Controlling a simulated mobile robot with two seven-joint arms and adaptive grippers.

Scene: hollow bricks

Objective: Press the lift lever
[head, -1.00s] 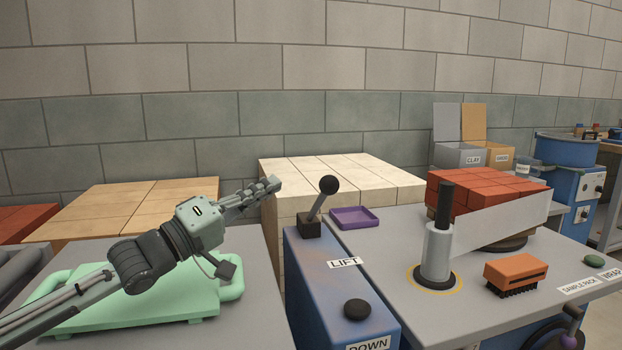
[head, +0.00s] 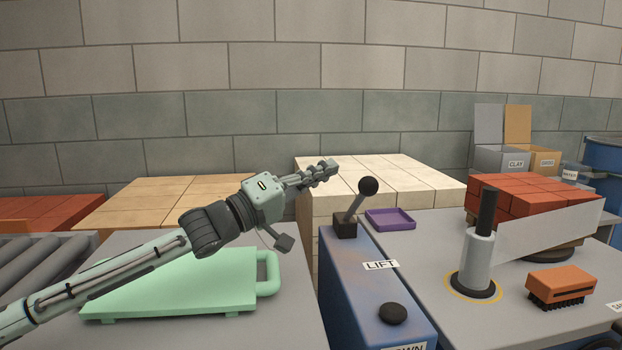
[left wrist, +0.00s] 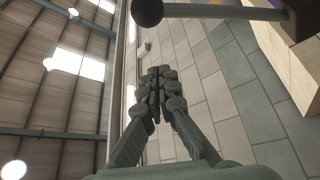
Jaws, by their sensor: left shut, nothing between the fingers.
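The lift lever (head: 358,203) is a grey rod with a black ball knob, tilted to the right, rising from a black base on a blue housing (head: 352,268) with a LIFT label (head: 380,265). My left gripper (head: 330,168) is shut and empty. In the head view it shows left of the knob and a little above it, with a gap between them. In the left wrist view my shut fingers (left wrist: 158,80) point up the picture, and the dark knob (left wrist: 147,12) shows at the top edge, apart from them. My right gripper is not in view.
A black button (head: 393,314) sits on the housing near a partly hidden label. A mint-green board (head: 170,290) lies below my left arm.

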